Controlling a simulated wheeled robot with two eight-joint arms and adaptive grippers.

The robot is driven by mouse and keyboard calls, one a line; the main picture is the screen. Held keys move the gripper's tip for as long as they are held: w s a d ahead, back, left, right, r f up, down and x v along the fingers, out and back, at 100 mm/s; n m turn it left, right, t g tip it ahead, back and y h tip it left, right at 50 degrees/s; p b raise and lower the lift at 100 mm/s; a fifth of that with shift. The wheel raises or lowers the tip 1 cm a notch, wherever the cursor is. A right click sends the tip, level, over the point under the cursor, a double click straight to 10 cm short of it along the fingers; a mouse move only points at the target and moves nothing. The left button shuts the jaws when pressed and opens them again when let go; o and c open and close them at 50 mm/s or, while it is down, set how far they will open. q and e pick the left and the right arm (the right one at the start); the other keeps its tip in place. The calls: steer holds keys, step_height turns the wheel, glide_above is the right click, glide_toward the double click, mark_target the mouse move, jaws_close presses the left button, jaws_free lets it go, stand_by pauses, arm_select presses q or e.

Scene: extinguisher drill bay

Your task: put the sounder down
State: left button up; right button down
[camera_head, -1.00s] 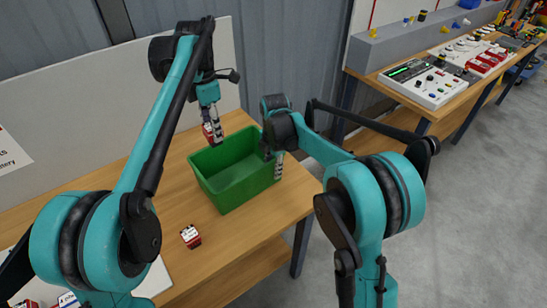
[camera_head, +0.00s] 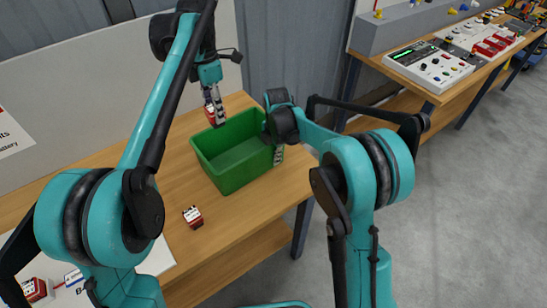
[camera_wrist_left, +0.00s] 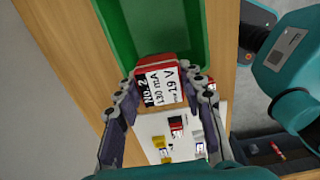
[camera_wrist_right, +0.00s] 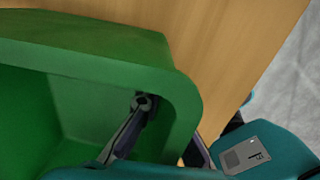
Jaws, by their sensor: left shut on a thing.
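The sounder is a small red block with a white and black label, seen in the left wrist view (camera_wrist_left: 169,84). My left gripper (camera_head: 217,118) is shut on it, with a finger at each side. In the head view, the sounder (camera_head: 209,113) is at the far left rim of a green bin (camera_head: 232,152). In the left wrist view it overlaps the bin's edge; its height above the table is unclear. My right gripper (camera_wrist_right: 165,130) straddles the bin's right wall, one finger inside and one outside. Whether it pinches the wall is unclear.
A red and white block (camera_head: 193,217) stands on the wooden table (camera_head: 245,217) in front of the bin. A white board (camera_wrist_left: 160,128) with several small parts lies at the table's left. The table around the lone block is clear. Another bench (camera_head: 430,95) stands at the right.

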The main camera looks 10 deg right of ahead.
arm_select(q)
glide_toward(225, 160)
steer(key=s+f, duration=0.2)
steer(key=s+d+f, duration=0.1)
steer(key=s+f, duration=0.1)
steer(key=s, duration=0.1)
steer(key=o, duration=1.3)
steer(key=shift+f, duration=0.1)
steer(key=shift+c, duration=0.2)
